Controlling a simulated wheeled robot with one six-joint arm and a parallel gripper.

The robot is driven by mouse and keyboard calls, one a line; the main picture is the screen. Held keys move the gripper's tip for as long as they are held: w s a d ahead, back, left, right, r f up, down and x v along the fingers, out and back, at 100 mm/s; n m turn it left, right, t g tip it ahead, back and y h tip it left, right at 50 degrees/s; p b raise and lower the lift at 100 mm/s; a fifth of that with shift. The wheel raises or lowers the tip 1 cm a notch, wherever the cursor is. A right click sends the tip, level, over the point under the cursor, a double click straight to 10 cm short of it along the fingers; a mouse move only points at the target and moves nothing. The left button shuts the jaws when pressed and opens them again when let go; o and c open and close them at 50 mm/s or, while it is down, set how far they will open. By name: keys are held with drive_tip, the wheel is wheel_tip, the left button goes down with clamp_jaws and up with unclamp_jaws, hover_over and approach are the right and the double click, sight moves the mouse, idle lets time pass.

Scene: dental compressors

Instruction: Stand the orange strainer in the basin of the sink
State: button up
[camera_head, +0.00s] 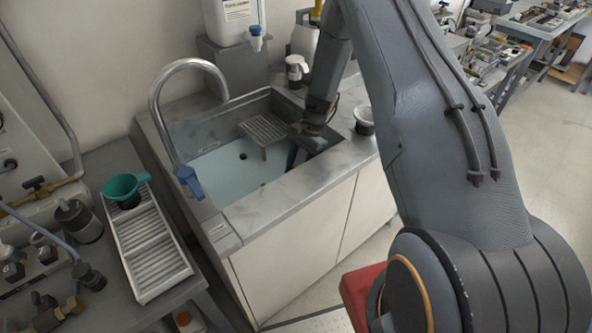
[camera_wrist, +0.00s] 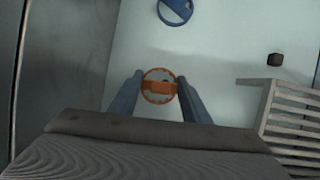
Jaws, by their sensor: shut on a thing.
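The orange strainer (camera_wrist: 158,98) shows in the wrist view as a round orange ring with a bar across it, between the two fingers of my gripper (camera_wrist: 160,82). My gripper is shut on it. Behind it lies the pale floor of the sink basin (camera_wrist: 230,35). In the head view my gripper reaches down into the right side of the basin (camera_head: 215,172); its fingers are partly hidden by the front rim, and the strainer cannot be seen there. I cannot tell whether the strainer touches the basin floor.
A slatted rack (camera_head: 266,130) stands in the basin, close right of my gripper in the wrist view (camera_wrist: 290,120). A curved tap with a blue end (camera_head: 189,181) is at the left. A blue ring (camera_wrist: 175,10) shows ahead. A black-and-white cup (camera_head: 364,120) stands on the right counter.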

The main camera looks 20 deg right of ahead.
drive_tip(key=o, duration=1.1)
drive_tip(key=c, duration=0.4)
drive_tip(key=shift+r, duration=0.1)
drive_tip(key=shift+r+p, duration=1.95)
drive_tip(key=shift+r, duration=1.95)
